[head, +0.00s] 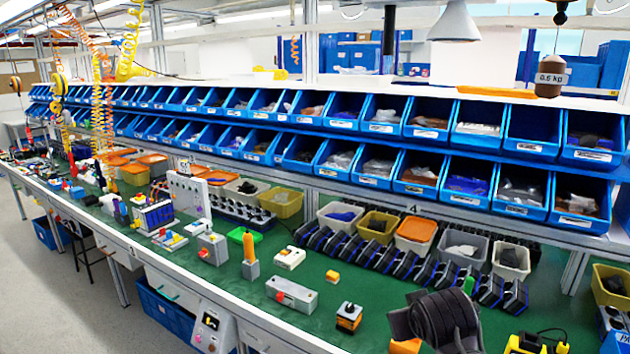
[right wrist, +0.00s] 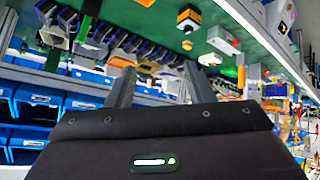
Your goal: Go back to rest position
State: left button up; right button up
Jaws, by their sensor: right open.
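A small orange and grey box with a black top (head: 349,317), possibly the rotary switch, sits on the green bench top (head: 325,325) near its front edge. It also shows at the top of the right wrist view (right wrist: 188,18). The dark end of my right arm (head: 437,318) is at the bottom of the head view, to the right of this box and apart from it. In the right wrist view my right gripper (right wrist: 160,70) has its two fingers spread, with nothing between them. My left gripper is not in view.
A long grey box with a red button (head: 291,295), an orange-topped grey post (head: 250,255) and a small orange block (head: 332,276) stand on the bench. Blue bins (head: 425,119) line the back. A 0.5 kg weight (head: 551,76) hangs at upper right. Green surface around the box is clear.

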jog(key=s+f+g, duration=0.2)
jog(key=s+f, duration=0.3)
jog(key=s, duration=0.3)
jog(key=s+d+f+g+y, duration=0.1)
jog(key=s+f+g, duration=0.1)
jog(key=s+f, duration=0.55)
jog(key=s+f+g, duration=0.1)
jog(key=s+f, duration=0.3)
jog(key=s, duration=0.6)
notch_tip(320, 180, down, 32)
jog(key=s+g+b, duration=0.2)
jog(key=s+d+f, duration=0.2)
jog(key=s+f, duration=0.7)
jog(key=s+d+f+g+b, duration=0.1)
jog(key=s+f, duration=0.9)
jog(key=shift+d, duration=0.35)
jog(key=shift+s+f, duration=0.1)
